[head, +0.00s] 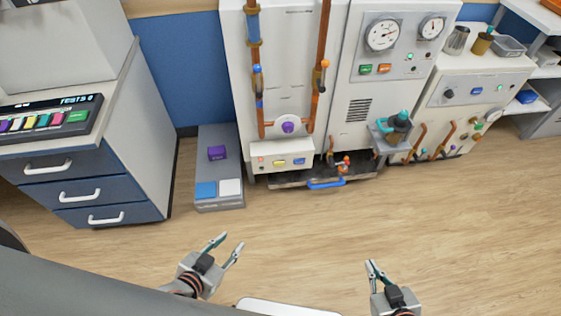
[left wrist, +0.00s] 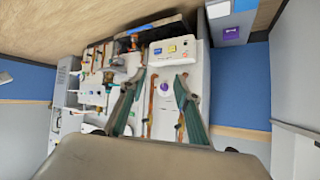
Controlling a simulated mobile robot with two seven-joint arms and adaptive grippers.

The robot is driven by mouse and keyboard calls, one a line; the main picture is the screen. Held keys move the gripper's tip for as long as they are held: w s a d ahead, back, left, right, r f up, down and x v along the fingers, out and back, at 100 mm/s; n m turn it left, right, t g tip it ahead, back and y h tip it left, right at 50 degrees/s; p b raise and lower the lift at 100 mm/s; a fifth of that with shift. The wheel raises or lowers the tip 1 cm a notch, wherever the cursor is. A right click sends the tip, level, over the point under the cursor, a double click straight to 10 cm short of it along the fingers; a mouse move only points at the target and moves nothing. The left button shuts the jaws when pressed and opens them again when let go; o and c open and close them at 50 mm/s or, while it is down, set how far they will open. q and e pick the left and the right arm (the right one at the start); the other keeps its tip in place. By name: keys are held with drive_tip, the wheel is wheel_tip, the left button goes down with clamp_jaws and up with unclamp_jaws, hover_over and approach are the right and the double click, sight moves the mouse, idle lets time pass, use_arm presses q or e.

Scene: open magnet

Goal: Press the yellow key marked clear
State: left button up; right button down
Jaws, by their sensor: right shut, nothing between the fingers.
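The markings on both are too small to read. My left gripper (head: 228,246) is open and empty, low in front of the machines and well apart from both. My right gripper (head: 371,263) is shut and empty, further right over the floor.
The left cabinet (head: 136,150) has drawers with protruding handles. A grey pedestal (head: 219,203) holds a purple block (head: 217,153) and blue and white squares. Copper pipes and a machine with gauges (head: 382,35) stand behind. The wooden floor (head: 290,220) in front is clear.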

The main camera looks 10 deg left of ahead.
idle(0.4)
use_arm(q)
clamp_jaws()
drive_tip(key=shift+s, duration=0.1)
idle(1.0)
